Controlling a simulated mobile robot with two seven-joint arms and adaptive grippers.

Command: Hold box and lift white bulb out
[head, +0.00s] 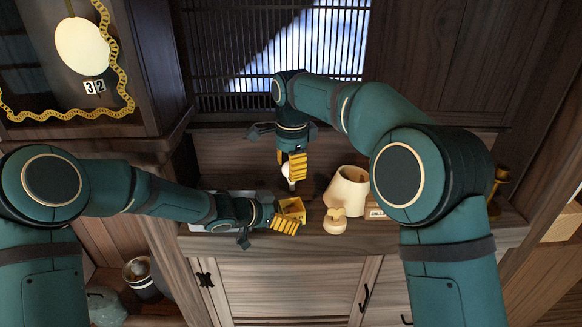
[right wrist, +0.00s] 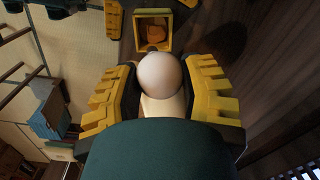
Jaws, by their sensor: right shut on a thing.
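The white bulb (head: 287,170) is held between the yellow fingers of my right gripper (head: 292,168), which points down. In the right wrist view the round bulb (right wrist: 165,75) sits between both fingers, clear of the box. The small yellow box (head: 293,206) is on the cabinet top below it. Its open mouth and orange inside show in the right wrist view (right wrist: 152,30). My left gripper (head: 287,218) is low at the box, one finger along its near side; its far finger is mostly hidden. A gap shows between one finger and the box in the right wrist view.
A cream lampshade-like piece (head: 347,190) and a small cream cup (head: 335,222) stand right of the box. A lettered sign (head: 377,213) and a brass candlestick (head: 497,182) are farther right. A grey tray (head: 210,196) is partly behind my left arm. A wall with a lattice window rises behind.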

